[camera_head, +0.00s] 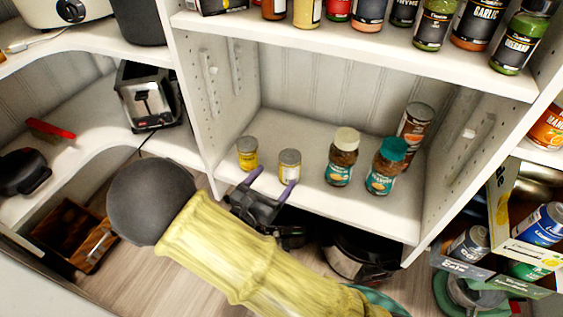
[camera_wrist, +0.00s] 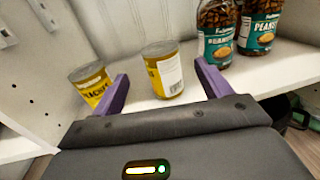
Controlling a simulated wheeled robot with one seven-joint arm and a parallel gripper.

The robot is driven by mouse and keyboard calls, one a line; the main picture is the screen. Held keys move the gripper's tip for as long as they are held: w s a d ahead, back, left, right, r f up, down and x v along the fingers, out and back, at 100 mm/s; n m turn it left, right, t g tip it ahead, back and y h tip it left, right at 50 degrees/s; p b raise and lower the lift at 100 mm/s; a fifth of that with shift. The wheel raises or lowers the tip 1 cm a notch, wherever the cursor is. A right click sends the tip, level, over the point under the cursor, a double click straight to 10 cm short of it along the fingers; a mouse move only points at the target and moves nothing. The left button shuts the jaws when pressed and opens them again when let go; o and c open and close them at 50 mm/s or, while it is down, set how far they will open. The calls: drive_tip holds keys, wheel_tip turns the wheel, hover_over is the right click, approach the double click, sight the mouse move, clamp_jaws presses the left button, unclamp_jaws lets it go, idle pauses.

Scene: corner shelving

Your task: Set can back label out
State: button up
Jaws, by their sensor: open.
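Two small yellow cans stand on the middle shelf. The right can (camera_head: 289,165) shows a white, text-covered part of its label toward the wrist camera (camera_wrist: 162,70), with yellow at its left side. The left can (camera_head: 247,153) shows a yellow label with large lettering in the wrist view (camera_wrist: 90,85). My gripper (camera_head: 272,180) is at the shelf's front edge, its purple fingers spread apart. In the wrist view the right can stands beyond and between the fingertips (camera_wrist: 162,82). The left can is outside the left finger.
Two peanut jars (camera_head: 341,157) (camera_head: 387,165) stand to the right on the shelf (camera_head: 310,200), with a tall can (camera_head: 415,125) behind them. Side walls and an upper shelf (camera_head: 370,45) with spice jars enclose the space. The shelf behind the small cans is clear.

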drive_tip(key=shift+s+a, duration=0.25)
drive_tip(key=shift+s, duration=0.25)
idle(0.5)
